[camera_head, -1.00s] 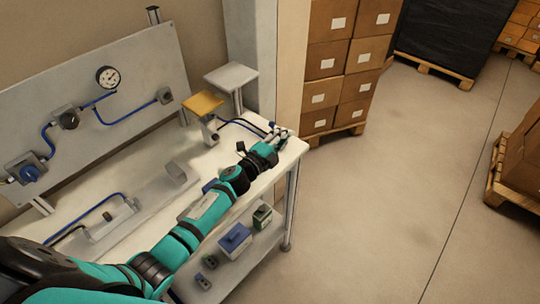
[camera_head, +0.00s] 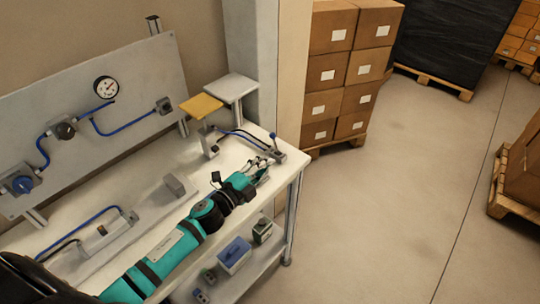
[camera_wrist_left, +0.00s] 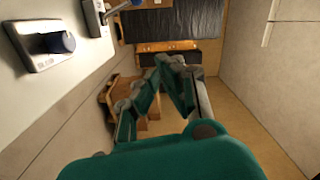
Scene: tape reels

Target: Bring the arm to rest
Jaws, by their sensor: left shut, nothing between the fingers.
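My left arm reaches in from the lower left in the head view, low along the front part of the white workbench (camera_head: 140,180). Its left gripper (camera_head: 262,167) is near the bench's right end, just in front of a small lever device with a blue knob (camera_head: 277,150). The gripper is shut and empty. In the left wrist view the fingers of the left gripper (camera_wrist_left: 171,62) come together at the tips with nothing between them. I cannot tell whether the gripper touches the bench. My right gripper is in neither view.
A panel with a gauge (camera_head: 106,88) and blue hoses stands behind the bench. A yellow plate (camera_head: 201,105) and a grey plate (camera_head: 231,86) stand at its back right. A shelf below holds a blue-lidded box (camera_head: 234,254).

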